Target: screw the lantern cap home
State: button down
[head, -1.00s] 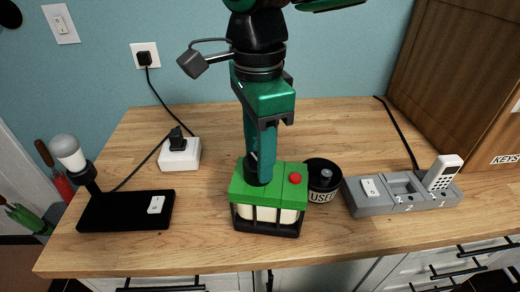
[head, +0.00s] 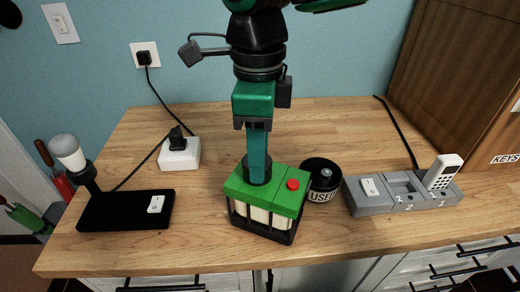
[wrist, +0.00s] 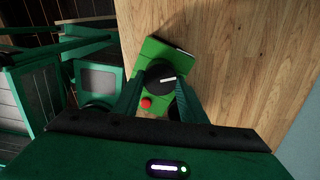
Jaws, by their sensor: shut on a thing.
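The lantern (head: 262,215) stands upright on the wooden worktop, with a green top, a red button and pale sides inside a black frame. Its black round cap (wrist: 157,80) sits on the green top and carries a white line, seen in the wrist view. My gripper (head: 258,178) comes straight down from above and is shut on the cap, with one finger on each side. In the head view my fingers hide most of the cap. I cannot tell how tightly the cap sits on the lantern.
A black tub labelled "USED" (head: 322,190) stands close to the lantern's right. A grey tray (head: 378,204) with a white handset (head: 443,172) lies farther right. A black lamp base (head: 120,212) and a white socket block (head: 179,154) are on the left. The worktop between lamp and lantern is clear.

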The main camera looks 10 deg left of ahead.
jog(key=shift+m, duration=0.4)
jog(key=shift+m, duration=1.5)
jog(key=c, duration=1)
grip_release()
jog(key=shift+c, duration=0.2)
jog(key=c, duration=0.4)
jog(key=shift+r, duration=3.5)
jog(key=shift+o, duration=0.3)
